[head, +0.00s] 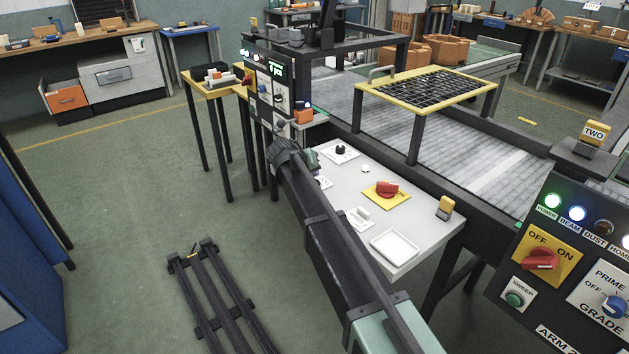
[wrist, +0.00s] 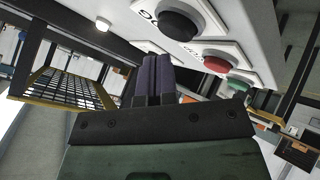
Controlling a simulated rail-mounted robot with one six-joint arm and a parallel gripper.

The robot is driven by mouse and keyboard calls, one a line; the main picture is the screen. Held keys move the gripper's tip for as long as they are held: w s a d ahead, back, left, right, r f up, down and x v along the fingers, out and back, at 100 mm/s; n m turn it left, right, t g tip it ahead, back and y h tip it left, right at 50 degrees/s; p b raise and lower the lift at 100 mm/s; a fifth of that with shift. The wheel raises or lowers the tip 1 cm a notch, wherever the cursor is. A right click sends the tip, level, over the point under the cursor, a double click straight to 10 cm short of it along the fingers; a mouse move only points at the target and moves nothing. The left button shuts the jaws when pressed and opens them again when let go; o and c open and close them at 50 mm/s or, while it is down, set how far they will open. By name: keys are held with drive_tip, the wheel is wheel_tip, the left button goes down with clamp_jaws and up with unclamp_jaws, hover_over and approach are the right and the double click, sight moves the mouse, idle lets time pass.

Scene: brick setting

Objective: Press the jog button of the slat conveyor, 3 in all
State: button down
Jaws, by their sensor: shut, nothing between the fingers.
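The jog button is a black round button (wrist: 180,22) on a white plate whose lettering shows only in part, at the top of the wrist view. In the head view a black button (head: 340,150) stands on a white plate at the far end of the white control panel (head: 412,222). My gripper (wrist: 154,68) is shut and empty in the wrist view. Its fingertips lie left of and below the black button in that picture, apart from it. In the head view my arm's end is beside the panel's left edge, and its fingers are mostly hidden.
A red button (wrist: 216,64) and a green button (wrist: 237,85) sit beside the black one. The slat conveyor (head: 440,150) runs behind, under a yellow-framed grille (head: 480,92).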

wheel_tip(320, 180, up, 5)
drive_tip(key=p, duration=0.5)
idle(0.7)
